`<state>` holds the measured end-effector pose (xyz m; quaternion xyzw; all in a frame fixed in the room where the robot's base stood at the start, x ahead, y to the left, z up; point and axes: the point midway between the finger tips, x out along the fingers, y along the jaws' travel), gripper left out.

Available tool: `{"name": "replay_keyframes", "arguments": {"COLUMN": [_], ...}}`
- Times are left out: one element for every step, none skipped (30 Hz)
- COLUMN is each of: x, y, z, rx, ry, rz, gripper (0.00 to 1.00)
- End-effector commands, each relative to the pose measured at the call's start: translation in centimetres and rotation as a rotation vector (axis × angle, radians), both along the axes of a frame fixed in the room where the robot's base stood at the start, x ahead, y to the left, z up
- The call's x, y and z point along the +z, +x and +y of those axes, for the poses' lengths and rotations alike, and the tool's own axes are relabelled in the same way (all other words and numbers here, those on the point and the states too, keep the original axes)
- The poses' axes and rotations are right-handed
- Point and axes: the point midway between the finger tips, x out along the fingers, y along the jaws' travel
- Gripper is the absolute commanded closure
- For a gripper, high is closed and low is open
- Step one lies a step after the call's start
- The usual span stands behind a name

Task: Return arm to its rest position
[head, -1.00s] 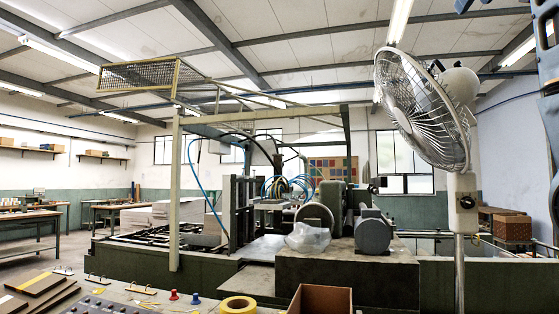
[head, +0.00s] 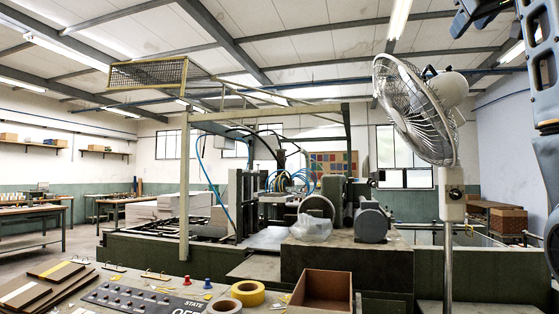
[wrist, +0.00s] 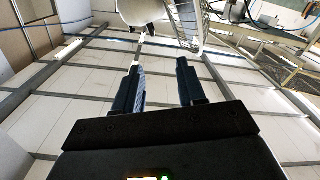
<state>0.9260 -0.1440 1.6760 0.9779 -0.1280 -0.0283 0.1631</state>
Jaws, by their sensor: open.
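My gripper (wrist: 160,75) shows in the wrist view with its two dark blue fingers apart. Nothing is between them, and the wrist camera looks up past them to the white ceiling panels and beams. In the head view my arm (head: 541,95) is raised along the right edge, with its upper part cut off by the frame. A dark part of it reaches in at the top right corner. I cannot make out the fingers in the head view.
A standing fan (head: 418,110) is on the right, close to my arm in the picture. The feeder machine (head: 290,215) stands behind. Air around the fingers looks clear.

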Motion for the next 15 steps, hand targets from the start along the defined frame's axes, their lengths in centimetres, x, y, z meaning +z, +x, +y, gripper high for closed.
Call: {"name": "replay_keyframes", "arguments": {"x": [-1.2,-1.8,-2.7,-3.3,-4.1,-5.1,-6.1,-7.0,-8.5,-9.6,-11.0,-12.9,-14.5,-16.1,-18.3], "y": [0.7,1.0,1.5,1.8,2.2,2.7,3.2,3.6,4.2,4.6,5.1,5.8,6.3,6.7,7.2], "z": [0.0,0.0,0.0,0.0,0.0,0.0,0.0,0.0,0.1,0.1,0.2,0.3,0.4,0.5,0.7], "rx": [0.003,0.004,0.006,0.008,0.010,0.012,0.014,0.016,0.019,0.023,0.026,0.031,0.034,0.037,0.041], "ry": [0.004,0.005,0.007,0.009,0.010,0.013,0.015,0.018,0.021,0.024,0.028,0.033,0.037,0.042,0.047], "rz": [0.006,0.006,0.007,0.008,0.011,0.012,0.014,0.015,0.018,0.020,0.023,0.025,0.029,0.031,0.033], "gripper": [0.60,0.60,0.60,0.60,0.60,0.60,0.60,0.60,0.60,0.60,0.60,0.60,0.60,0.60,0.60]}}
